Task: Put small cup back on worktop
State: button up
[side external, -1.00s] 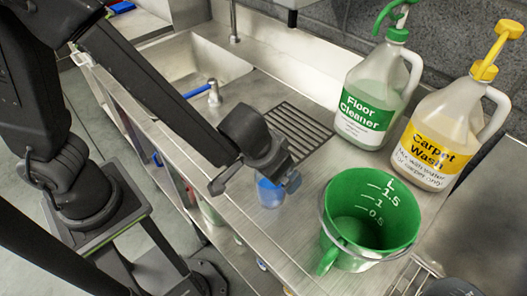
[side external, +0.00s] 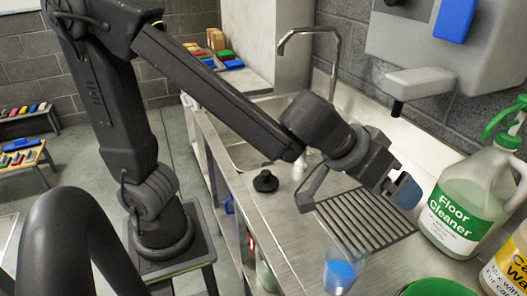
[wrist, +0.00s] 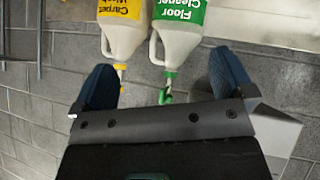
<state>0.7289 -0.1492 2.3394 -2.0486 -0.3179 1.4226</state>
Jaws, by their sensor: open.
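The small cup (side external: 341,272) is clear with blue liquid in it. In the side view it stands upright on the steel worktop (side external: 285,240), in front of the drain grille, near the bottom of the picture. My gripper (side external: 402,188) is raised above the worktop, up and to the right of the cup and apart from it. In the wrist view my gripper (wrist: 162,82) is open, with its two blue-padded fingers wide apart and nothing between them. The cup does not show in the wrist view.
The Floor Cleaner bottle (side external: 462,205) stands close right of my gripper, with the Carpet Wash bottle (side external: 510,265) beyond. A green measuring jug (side external: 438,287) is partly cut off near the cup. A tap (side external: 325,55) and wall dispenser (side external: 430,82) stand behind.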

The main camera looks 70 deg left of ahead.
jog(key=s+a+r+m+h, duration=0.2)
jog(key=s+a+r+h, duration=0.15)
jog(key=r, duration=0.45)
jog(key=s+a+f+g+y, duration=0.1)
jog(key=s+a+f, duration=0.2)
jog(key=s+a, duration=0.1)
jog(key=shift+s+a+f+m+y, duration=0.25)
jog(key=shift+s+f+m+y, duration=0.15)
jog(key=shift+s, duration=0.35)
jog(key=s+a+f+y, duration=0.1)
jog(key=a, duration=0.1)
jog(key=s+a+f+n+g+y, duration=0.1)
jog(key=s+a+f+y, duration=0.1)
jog(key=a, duration=0.1)
jog(key=s+a+f+n+g+y, duration=0.1)
jog(key=s+a, duration=0.1)
jog(key=a, duration=0.1)
jog(key=shift+f+y, duration=0.25)
jog(key=shift+c, duration=0.5)
jog(key=shift+s+a+f, duration=0.15)
jog(key=shift+a, duration=0.2)
jog(key=shift+c, duration=0.7)
jog(key=c, duration=0.8)
